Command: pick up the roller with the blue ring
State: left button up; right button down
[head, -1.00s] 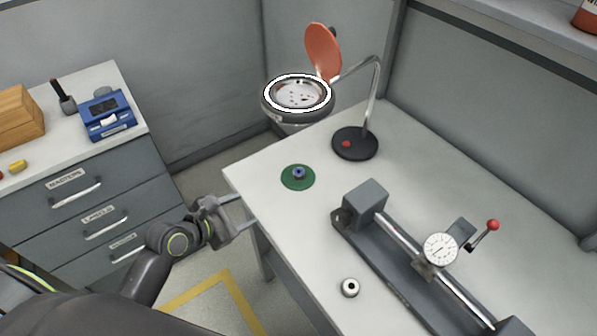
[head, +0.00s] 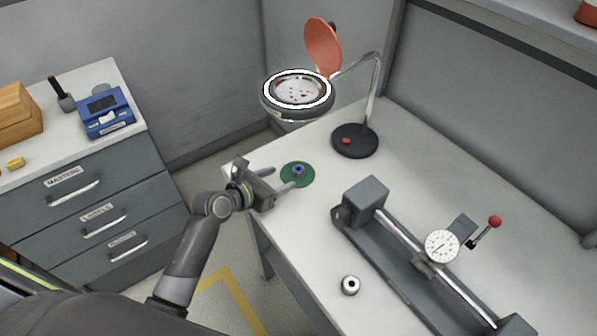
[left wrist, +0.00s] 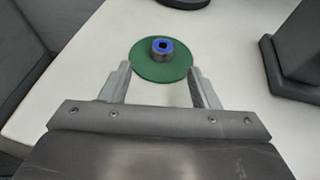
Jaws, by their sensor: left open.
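The roller with the blue ring (head: 298,170) stands upright on a round green mat (head: 297,181) near the left corner of the bench. In the left wrist view the roller (left wrist: 162,49) is a short grey cylinder with a blue ring on top and a dark hole. The mat shows there too (left wrist: 160,73). My left gripper (head: 282,178) is open and empty, at the left edge of the mat. In the left wrist view its two fingers (left wrist: 160,83) point toward the roller, which lies beyond the tips and between their lines. My right gripper is not in view.
A second roller, pale with a dark hole (head: 350,285), stands near the bench's front edge. A gauge fixture with a dial (head: 441,246) lies to the right. A magnifier lamp's black base (head: 355,141) stands behind the mat, its ring head (head: 297,92) above.

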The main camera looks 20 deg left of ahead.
aim_at(299, 168)
pick_arm(q)
jog(key=shift+d+r+x, duration=0.1)
jog(key=shift+r+x, duration=0.1)
jog(key=shift+x, duration=1.4)
jog(key=shift+d+r+x, duration=0.15)
jog(key=shift+x, duration=1.45)
jog(key=shift+c, duration=0.4)
jog(key=c, duration=1)
jog(key=shift+r, duration=0.1)
jog(key=shift+c, duration=0.7)
jog(key=shift+r, duration=0.1)
